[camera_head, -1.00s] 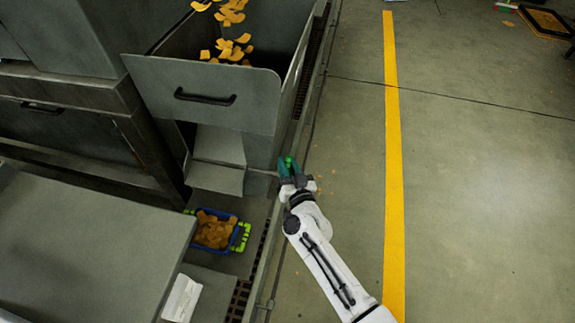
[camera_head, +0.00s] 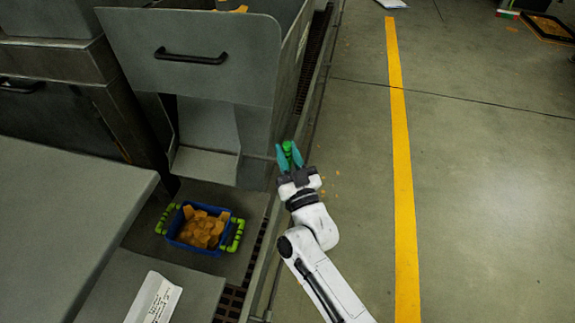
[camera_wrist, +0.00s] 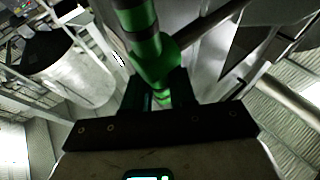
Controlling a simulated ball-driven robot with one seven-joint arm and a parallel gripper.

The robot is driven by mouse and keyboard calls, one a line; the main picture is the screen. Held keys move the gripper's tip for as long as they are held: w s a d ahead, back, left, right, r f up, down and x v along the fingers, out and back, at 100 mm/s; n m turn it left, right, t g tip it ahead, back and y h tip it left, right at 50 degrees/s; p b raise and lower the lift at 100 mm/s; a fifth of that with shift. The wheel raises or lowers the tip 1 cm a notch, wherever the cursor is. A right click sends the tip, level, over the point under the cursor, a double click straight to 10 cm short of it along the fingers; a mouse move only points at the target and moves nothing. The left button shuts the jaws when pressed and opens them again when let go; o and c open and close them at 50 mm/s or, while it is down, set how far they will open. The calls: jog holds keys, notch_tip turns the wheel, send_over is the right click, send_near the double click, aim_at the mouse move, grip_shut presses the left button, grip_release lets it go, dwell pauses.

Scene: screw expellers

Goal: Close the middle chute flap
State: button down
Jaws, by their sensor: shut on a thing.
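A grey chute (camera_head: 207,124) with a sloping lip (camera_head: 203,163) shows in the head view, under a grey panel (camera_head: 150,64) with a black bar handle. I cannot tell clearly which plate is the flap. My gripper (camera_head: 289,154), with teal fingers, is to the right of the chute. It is shut on a green handle (camera_head: 287,147). In the wrist view the green handle (camera_wrist: 155,58) has dark bands and stands between the fingers, with a dark rod beside it. The fingers partly hide the handle.
A blue crate (camera_head: 200,249) with green grips and orange-yellow pieces stands below the chute. A grey surface (camera_head: 55,225) fills the lower left, with a white paper (camera_head: 154,298) near it. Open floor with a yellow line (camera_head: 402,160) lies to the right.

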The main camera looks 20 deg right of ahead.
jog(key=shift+s+a+f+n+t+y+b, duration=0.25)
jog(key=shift+n+t+y+b, duration=0.5)
jog(key=shift+b, duration=1.75)
jog(key=shift+s+f+n+t+y+b, duration=0.25)
jog(key=shift+n+t+b, duration=0.5)
jog(key=shift+b, duration=1.7)
jog(key=n+y+b, duration=0.2)
jog(key=b, duration=0.2)
jog(key=shift+s+a+r+t, duration=0.1)
jog(key=shift+a+t, duration=0.05)
jog(key=shift+t, duration=0.15)
jog(key=shift+r+n+b, duration=0.15)
jog(key=shift+n+b, duration=0.3)
jog(key=shift+n, duration=0.05)
jog(key=c, duration=1)
grip_release()
jog(key=p+v, duration=0.2)
jog(key=v, duration=0.9)
